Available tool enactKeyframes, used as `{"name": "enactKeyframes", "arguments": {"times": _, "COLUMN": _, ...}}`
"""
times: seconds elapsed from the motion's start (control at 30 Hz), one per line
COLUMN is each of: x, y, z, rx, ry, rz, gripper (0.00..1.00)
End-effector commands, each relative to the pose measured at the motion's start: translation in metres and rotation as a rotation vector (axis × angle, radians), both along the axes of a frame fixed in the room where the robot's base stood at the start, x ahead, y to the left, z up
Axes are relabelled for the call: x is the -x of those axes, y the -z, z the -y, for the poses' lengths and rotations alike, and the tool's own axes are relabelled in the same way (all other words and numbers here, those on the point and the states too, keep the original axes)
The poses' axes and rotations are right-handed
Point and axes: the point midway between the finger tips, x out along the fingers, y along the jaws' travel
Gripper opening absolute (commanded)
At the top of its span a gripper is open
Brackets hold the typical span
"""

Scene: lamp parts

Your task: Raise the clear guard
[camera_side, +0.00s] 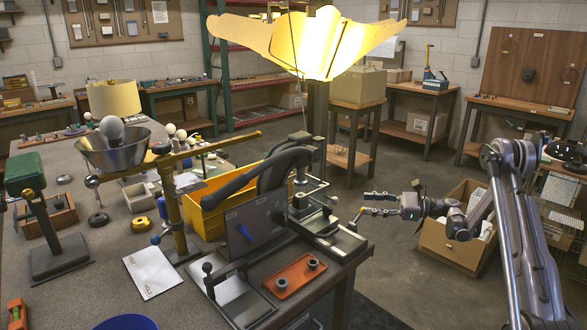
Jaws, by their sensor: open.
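My gripper (366,203) is open and empty, fingers pointing left, just off the right edge of the workbench. To its left is a bench machine with a dark curved lever arm (240,183) and a metal slide base (340,241). The gripper appears apart from the panel. The machine's middle is partly hidden behind the lever and panel.
A yellow bin (207,220) stands behind the panel. An orange tray (293,275) with two dark round parts lies in front. A metal bowl with a bulb (112,133) is at left. A large yellow shade (320,45) hangs above. A cardboard box (455,243) sits beyond the gripper.

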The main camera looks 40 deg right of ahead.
Motion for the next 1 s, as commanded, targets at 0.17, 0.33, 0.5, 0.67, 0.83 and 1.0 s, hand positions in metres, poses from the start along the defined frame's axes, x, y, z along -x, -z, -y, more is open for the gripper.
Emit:
{"name": "enactKeyframes", "arguments": {"times": 0.17, "x": 0.009, "y": 0.007, "z": 0.011, "rx": -0.063, "ry": 0.011, "rz": 0.017, "gripper": 0.47}}
{"name": "enactKeyframes", "arguments": {"times": 0.33, "x": -0.002, "y": 0.007, "z": 0.004, "rx": -0.067, "ry": 0.009, "rz": 0.017, "gripper": 0.47}}
{"name": "enactKeyframes", "arguments": {"times": 0.5, "x": -0.026, "y": 0.007, "z": -0.012, "rx": -0.065, "ry": 0.008, "rz": 0.017, "gripper": 0.47}}
{"name": "enactKeyframes", "arguments": {"times": 0.67, "x": -0.049, "y": 0.007, "z": -0.028, "rx": -0.065, "ry": 0.007, "rz": 0.017, "gripper": 0.47}}
{"name": "enactKeyframes", "arguments": {"times": 0.83, "x": -0.069, "y": 0.007, "z": -0.04, "rx": -0.064, "ry": 0.01, "rz": 0.017, "gripper": 0.47}}
{"name": "enactKeyframes", "arguments": {"times": 1.0, "x": -0.078, "y": 0.007, "z": -0.046, "rx": -0.064, "ry": 0.012, "rz": 0.017, "gripper": 0.47}}
